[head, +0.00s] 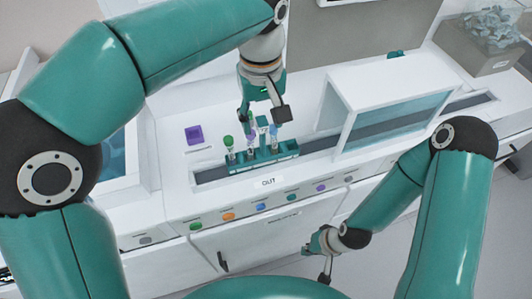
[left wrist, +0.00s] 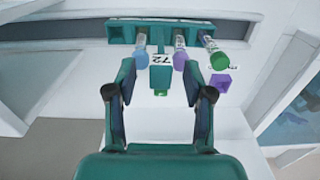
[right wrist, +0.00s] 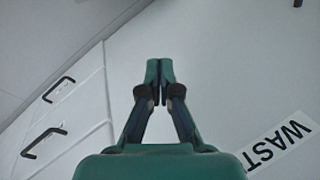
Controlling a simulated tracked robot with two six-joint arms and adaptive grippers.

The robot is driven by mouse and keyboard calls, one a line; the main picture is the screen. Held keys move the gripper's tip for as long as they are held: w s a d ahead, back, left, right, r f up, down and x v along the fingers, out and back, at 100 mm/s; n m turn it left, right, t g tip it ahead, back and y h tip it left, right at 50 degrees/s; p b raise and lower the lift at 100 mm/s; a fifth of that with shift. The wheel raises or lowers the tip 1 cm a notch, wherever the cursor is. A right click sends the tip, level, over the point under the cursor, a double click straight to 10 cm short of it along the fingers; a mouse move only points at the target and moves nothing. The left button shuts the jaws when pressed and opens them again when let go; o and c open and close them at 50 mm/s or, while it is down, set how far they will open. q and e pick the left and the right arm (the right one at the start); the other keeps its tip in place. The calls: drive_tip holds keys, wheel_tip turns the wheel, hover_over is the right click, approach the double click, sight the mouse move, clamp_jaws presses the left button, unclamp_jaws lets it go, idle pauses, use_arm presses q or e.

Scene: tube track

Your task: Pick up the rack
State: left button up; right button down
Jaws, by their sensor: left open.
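The teal rack (head: 243,163) stands on the track behind the OUT label. It holds capped tubes: a green-capped tube (head: 229,143), a purple-capped tube (head: 252,137) and a bluish-capped tube (head: 274,132). In the left wrist view the rack (left wrist: 118,32) runs across the top, with a tab labelled 72 (left wrist: 162,75) at its middle. My left gripper (head: 264,117) is above the rack, pointing down; in its wrist view the open fingers (left wrist: 159,78) lie on either side of the tab, apparently empty. My right gripper (head: 326,272) is low in front of the cabinet, its fingertips together (right wrist: 160,70) and empty.
A white housing with a glass side (head: 395,105) covers the track to the right of the rack. A small purple square holder (head: 194,134) sits to the left. Coloured buttons (head: 262,208) line the front edge. A grey bin (head: 480,45) stands at the far right.

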use_arm(q)
drive_tip(key=shift+f, duration=0.45)
drive_tip(key=shift+c, duration=0.3)
clamp_jaws()
drive_tip(key=shift+r, duration=0.15)
